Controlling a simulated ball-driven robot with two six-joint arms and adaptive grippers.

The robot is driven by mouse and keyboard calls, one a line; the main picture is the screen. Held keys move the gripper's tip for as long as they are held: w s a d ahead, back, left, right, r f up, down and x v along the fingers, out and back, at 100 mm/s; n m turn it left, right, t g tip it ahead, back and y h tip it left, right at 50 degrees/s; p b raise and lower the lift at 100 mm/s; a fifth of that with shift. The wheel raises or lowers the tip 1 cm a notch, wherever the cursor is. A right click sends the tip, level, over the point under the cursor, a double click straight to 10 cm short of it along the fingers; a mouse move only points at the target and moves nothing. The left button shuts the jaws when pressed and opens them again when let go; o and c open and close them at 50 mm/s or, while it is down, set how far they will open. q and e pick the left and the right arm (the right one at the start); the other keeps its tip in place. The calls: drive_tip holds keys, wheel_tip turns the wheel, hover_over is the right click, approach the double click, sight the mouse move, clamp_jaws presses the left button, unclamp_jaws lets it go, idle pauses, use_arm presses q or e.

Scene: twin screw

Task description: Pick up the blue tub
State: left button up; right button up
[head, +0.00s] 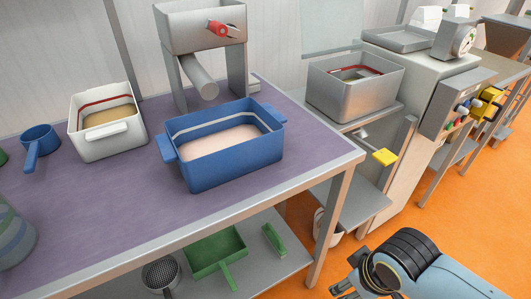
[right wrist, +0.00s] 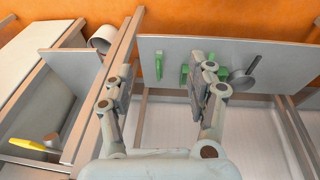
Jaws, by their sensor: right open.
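The blue tub (head: 238,168) stands upright on the purple-topped table (head: 120,225) in the head view. It has a handle at each end and pale pinkish contents. My right gripper (head: 345,289) is at the bottom of the head view, in front of the table and well apart from the tub. In the right wrist view my right gripper (right wrist: 163,82) has its fingers spread with nothing between them. The blue tub does not show in that view. My left gripper is not in view.
A white tub (head: 108,145) and a blue saucepan (head: 39,142) stand left of the blue tub. A grey machine (head: 200,40) stands behind it. A metal tub (head: 355,95) is on the right. A lower shelf holds green items (head: 215,252). Bare tabletop lies in front.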

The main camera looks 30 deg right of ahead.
drive_tip(key=w+r+t, duration=0.2)
drive_tip(key=w+r, duration=0.2)
drive_tip(key=r, duration=0.7)
drive_tip(key=t+y, duration=0.1)
drive_tip(key=t, duration=0.8)
approach(270, 110)
drive_tip(key=x, duration=0.9)
drive_tip(key=shift+w, duration=0.25)
drive_tip(key=shift+s, duration=0.1)
clamp_jaws()
